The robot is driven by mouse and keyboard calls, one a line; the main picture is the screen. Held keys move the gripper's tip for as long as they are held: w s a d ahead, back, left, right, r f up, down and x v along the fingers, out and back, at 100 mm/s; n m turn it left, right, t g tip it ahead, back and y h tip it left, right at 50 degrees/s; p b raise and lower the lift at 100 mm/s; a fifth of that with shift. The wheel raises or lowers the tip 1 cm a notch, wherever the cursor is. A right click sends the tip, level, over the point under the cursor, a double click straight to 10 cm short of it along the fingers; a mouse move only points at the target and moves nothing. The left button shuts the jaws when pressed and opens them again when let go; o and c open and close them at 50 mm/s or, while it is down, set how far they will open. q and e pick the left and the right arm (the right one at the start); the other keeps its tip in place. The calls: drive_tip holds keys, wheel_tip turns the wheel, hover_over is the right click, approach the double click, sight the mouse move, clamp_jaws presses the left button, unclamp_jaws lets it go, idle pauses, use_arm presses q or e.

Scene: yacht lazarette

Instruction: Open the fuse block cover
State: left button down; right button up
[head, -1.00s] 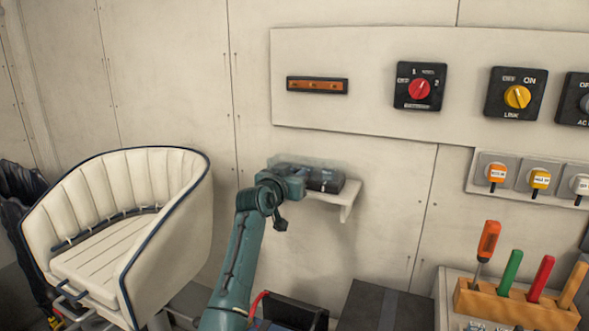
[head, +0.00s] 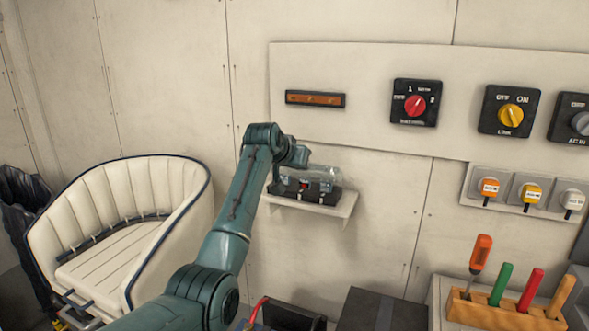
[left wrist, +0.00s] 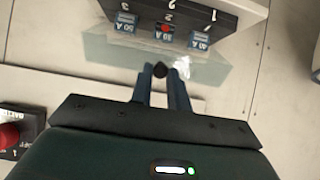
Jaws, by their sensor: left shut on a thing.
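The fuse block (head: 312,194) is a dark block on a small wall shelf. Its labelled fuses show uncovered in the left wrist view (left wrist: 165,28). The clear cover (head: 325,174) is raised off the block at the side towards the wall; it also shows in the left wrist view (left wrist: 110,50), extending from the block towards my fingers. My left gripper (head: 282,182) is at the cover, and in the left wrist view (left wrist: 160,72) its fingers are shut on the small dark knob (left wrist: 160,69) at the cover's edge. The cover's exact angle is hard to tell.
The white shelf (head: 338,206) carries the block. A switch panel (head: 370,70) is on the wall above. A cream seat (head: 130,230) stands at left, and a tool rack (head: 505,312) at lower right. Bare wall lies right of the shelf.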

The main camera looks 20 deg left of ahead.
idle(0.4)
use_arm(q)
drive_tip(key=c, duration=1.4)
unclamp_jaws()
drive_tip(key=shift+o, duration=0.2)
drive_tip(key=shift+r, duration=0.1)
drive_tip(key=b+v, duration=0.3)
drive_tip(key=v, duration=1)
drive_tip(key=shift+r, duration=0.1)
